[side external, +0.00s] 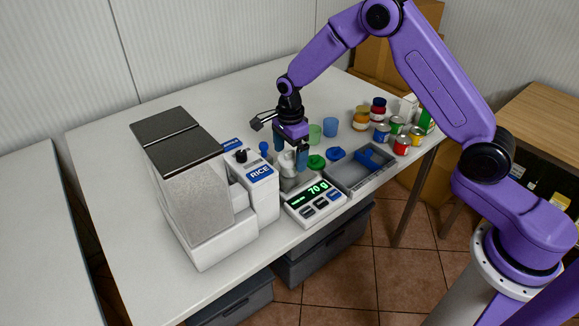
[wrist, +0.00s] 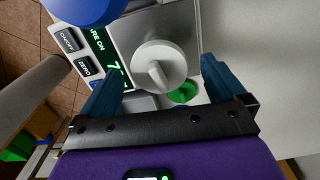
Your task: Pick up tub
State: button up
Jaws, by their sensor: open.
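A small white round tub (side external: 287,161) with a raised ridge on top stands on the metal pan of the scale (side external: 314,203), whose green display reads 70 g. In the wrist view the tub (wrist: 172,56) sits between the two blue fingers. My gripper (side external: 292,158) points down over the scale pan with its fingers apart around the tub. In the wrist view my gripper (wrist: 162,88) is open. I cannot tell whether either finger touches the tub. In the side view the fingers partly hide the tub.
A rice dispenser (side external: 262,176) stands left of the scale. A green lid (side external: 316,162) and a blue lid (side external: 336,154) lie close by. A grey tray (side external: 350,183) is to the right, with several cans (side external: 401,145) beyond. The table's back left is clear.

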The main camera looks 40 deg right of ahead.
jog(key=shift+f, duration=1.15)
jog(key=c, duration=1.1)
jog(key=shift+r, duration=0.15)
